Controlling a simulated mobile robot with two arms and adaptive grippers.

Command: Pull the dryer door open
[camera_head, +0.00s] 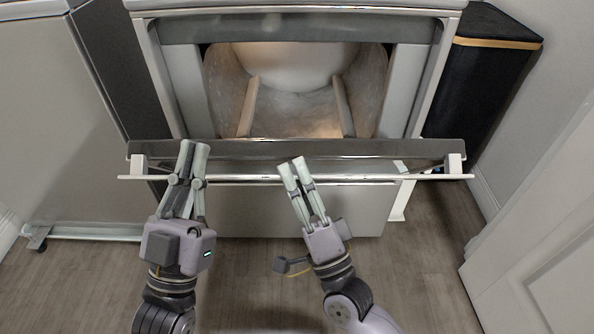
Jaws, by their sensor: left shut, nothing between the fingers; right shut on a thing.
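The dryer (425,85) faces me. Its door (350,150) is tilted down and out toward me, and the drum (290,105) shows above it. A long thin bar handle (240,178) runs across the door's top edge on two end brackets. My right gripper (291,167) is at the middle of the bar, shut on the handle. My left gripper (194,147) is shut and empty, with its fingers overlapping the left part of the bar and the door's edge. Whether the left fingers touch the door cannot be told.
A grey appliance (50,110) on a wheeled base stands at the left. A black bin with a wooden rim (490,60) stands right of the dryer. A white panelled door (545,240) is at the lower right. Wooden floor (430,270) is clear in front.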

